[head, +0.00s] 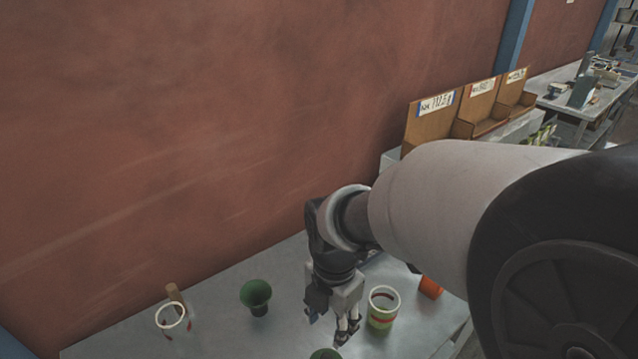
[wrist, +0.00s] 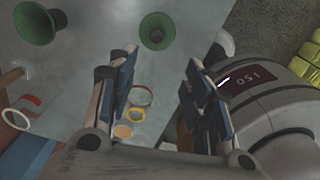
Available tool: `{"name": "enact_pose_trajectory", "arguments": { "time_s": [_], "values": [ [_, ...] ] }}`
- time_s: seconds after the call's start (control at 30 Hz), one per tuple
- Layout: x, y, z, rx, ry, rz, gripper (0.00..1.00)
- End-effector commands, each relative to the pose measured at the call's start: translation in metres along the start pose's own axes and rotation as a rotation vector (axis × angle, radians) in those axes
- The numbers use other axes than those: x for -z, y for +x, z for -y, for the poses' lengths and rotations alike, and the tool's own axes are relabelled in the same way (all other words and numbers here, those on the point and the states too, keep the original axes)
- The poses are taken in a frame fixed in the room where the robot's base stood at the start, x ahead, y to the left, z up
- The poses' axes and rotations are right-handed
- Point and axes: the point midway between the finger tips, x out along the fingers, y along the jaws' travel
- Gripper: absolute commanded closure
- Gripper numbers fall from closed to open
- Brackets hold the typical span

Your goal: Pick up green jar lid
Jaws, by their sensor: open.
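My gripper (head: 345,335) points down over the grey table, left of a green cup-like jar with a pale rim and a red band (head: 382,308). In the wrist view my gripper (wrist: 160,78) has its two fingers wide apart, with nothing held between them. I cannot clearly pick out a green jar lid. A green round thing (head: 325,354) is cut off by the bottom edge of the head view; it may be a lid or a funnel.
A green funnel (head: 257,294) stands left of my gripper. An orange thing (head: 431,286) is at right. Cardboard bins (head: 430,120) stand behind; a red wall backs the table.

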Motion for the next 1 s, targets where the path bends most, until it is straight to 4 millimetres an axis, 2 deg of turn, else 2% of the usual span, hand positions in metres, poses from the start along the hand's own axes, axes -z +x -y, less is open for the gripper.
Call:
{"name": "enact_pose_trajectory", "arguments": {
  "time_s": [0.1, 0.23, 0.5, 0.7, 1.0],
  "values": [
    [0.003, 0.010, -0.006, 0.016, -0.101, -0.009, 0.54],
    [0.003, 0.026, -0.006, 0.020, -0.126, -0.011, 0.54],
    [0.003, 0.086, -0.004, 0.021, -0.122, -0.011, 0.54],
    [0.003, 0.121, -0.004, 0.020, -0.121, -0.011, 0.54],
    [0.002, 0.138, -0.005, 0.017, -0.120, -0.009, 0.54]
  ]
}}
